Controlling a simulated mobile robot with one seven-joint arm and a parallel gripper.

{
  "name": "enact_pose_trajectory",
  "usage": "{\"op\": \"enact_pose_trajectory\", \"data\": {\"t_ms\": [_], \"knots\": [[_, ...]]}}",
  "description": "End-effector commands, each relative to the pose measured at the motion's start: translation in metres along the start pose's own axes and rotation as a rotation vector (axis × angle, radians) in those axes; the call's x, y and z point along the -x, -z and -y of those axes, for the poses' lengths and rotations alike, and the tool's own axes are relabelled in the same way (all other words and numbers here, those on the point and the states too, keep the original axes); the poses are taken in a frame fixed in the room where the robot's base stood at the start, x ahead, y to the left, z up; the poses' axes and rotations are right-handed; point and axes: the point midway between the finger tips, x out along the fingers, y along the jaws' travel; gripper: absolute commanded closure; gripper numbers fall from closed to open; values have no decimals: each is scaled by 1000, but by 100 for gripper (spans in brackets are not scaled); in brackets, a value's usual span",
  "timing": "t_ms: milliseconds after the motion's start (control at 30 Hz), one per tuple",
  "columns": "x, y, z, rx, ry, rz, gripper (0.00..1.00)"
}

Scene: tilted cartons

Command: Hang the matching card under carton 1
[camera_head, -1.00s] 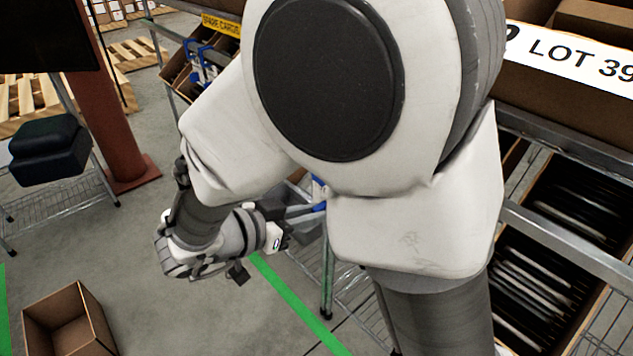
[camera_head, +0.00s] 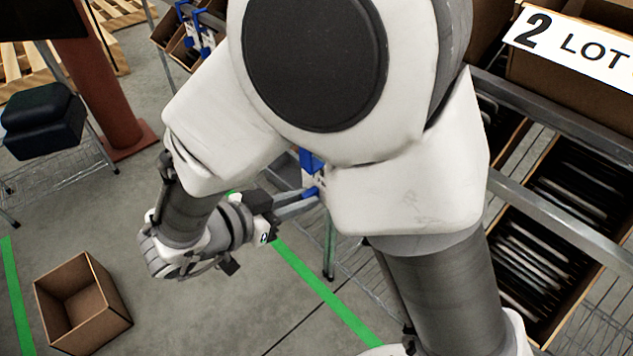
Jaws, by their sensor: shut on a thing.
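My gripper (camera_head: 312,199) is low in the middle of the view, in front of the shelving. It is shut on a white card with blue parts (camera_head: 312,165), mostly hidden behind my white arm. What is printed on the card cannot be read. A carton with a white label (camera_head: 570,46) reading "2 LOT" stands at the upper right, its number cut off. No carton marked 1 can be made out. More white cards with blue parts (camera_head: 196,30) hang at a tilted carton at the top left.
Shelving with a metal rail (camera_head: 560,222) and cartons of dark, thin items (camera_head: 530,265) fill the right side. An empty open carton (camera_head: 82,305) is on the floor at lower left. A red-brown post (camera_head: 100,75) and black bins (camera_head: 45,125) stand at left. Floor between is clear.

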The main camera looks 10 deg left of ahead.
Motion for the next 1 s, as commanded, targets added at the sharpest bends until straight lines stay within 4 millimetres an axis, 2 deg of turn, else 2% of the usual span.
{"op": "enact_pose_trajectory", "data": {"t_ms": [167,1000], "knots": [[-1,0,0,1,3,0,100],[-36,14,0,0,2,0,100]]}}
